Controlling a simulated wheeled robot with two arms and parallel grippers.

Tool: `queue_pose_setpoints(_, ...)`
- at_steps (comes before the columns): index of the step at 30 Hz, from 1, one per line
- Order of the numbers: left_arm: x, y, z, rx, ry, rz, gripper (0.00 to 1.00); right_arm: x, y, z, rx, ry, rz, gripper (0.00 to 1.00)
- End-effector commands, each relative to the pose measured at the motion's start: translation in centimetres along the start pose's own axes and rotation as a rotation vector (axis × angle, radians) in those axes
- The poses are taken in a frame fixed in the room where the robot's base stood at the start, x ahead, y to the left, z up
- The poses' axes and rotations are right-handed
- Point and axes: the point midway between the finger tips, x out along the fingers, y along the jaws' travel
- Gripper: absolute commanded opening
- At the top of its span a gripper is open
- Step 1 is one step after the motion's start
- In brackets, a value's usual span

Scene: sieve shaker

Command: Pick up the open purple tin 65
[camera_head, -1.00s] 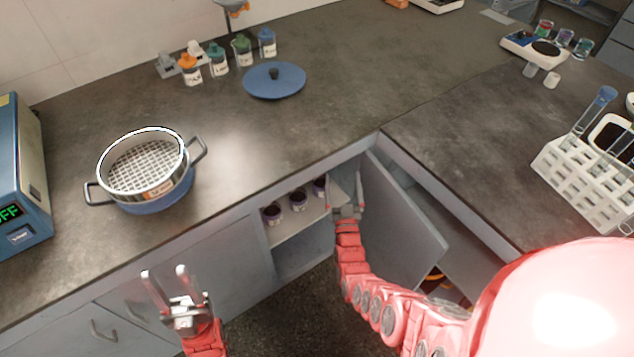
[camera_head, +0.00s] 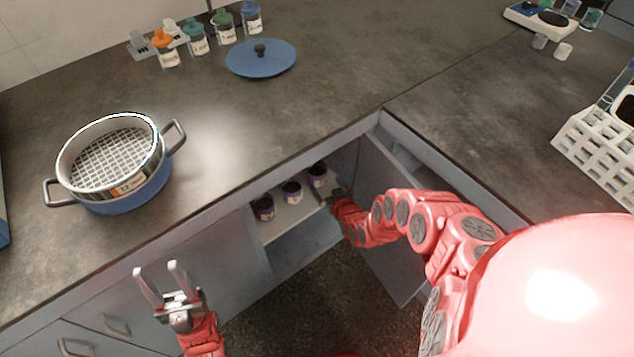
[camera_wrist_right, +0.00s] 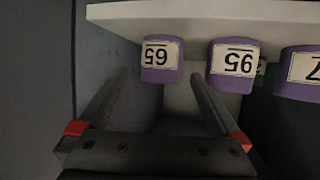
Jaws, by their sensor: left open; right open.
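Three purple tins with white labels stand in a row on a shelf in the open cabinet. The tin whose label appears to read 65 (camera_wrist_right: 160,74) is at the left in the right wrist view, with its label upside down. It appears to be the rightmost tin in the head view (camera_head: 318,174). My right gripper (camera_wrist_right: 160,77) is open and empty, its fingertips pointing toward this tin, one to each side. Whether they overlap it in depth is unclear. In the head view the right gripper (camera_head: 335,196) is at the shelf's right end. My left gripper (camera_head: 158,271) is open and empty before the cabinet fronts.
The middle tin (camera_head: 292,191) and left tin (camera_head: 263,208) stand close by on the shelf (camera_head: 287,223). The open cabinet door (camera_head: 385,215) is right of my right gripper. The countertop (camera_head: 330,80) overhangs the cabinet and holds a sieve pot (camera_head: 140,187) and blue lid (camera_head: 262,62).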

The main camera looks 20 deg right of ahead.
Motion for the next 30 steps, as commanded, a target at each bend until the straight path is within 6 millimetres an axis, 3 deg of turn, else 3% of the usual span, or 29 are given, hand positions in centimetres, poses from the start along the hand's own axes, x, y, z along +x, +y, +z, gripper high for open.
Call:
queue_pose_setpoints(12, -2.5, 0.1, 0.4, 0.000, 0.001, 0.000, 0.50, 5.1, 0.0, -0.2, -0.001, 0.010, 0.001, 1.00)
queue_pose_setpoints(22, -3.6, 0.2, 0.6, 0.000, 0.001, 0.000, 0.50, 6.7, -0.1, -0.1, 0.000, 0.006, 0.001, 1.00)
queue_pose_setpoints(30, -7.8, 0.4, 1.3, 0.000, 0.001, 0.000, 0.50, 10.2, -0.4, 0.7, -0.004, 0.006, 0.001, 1.00)
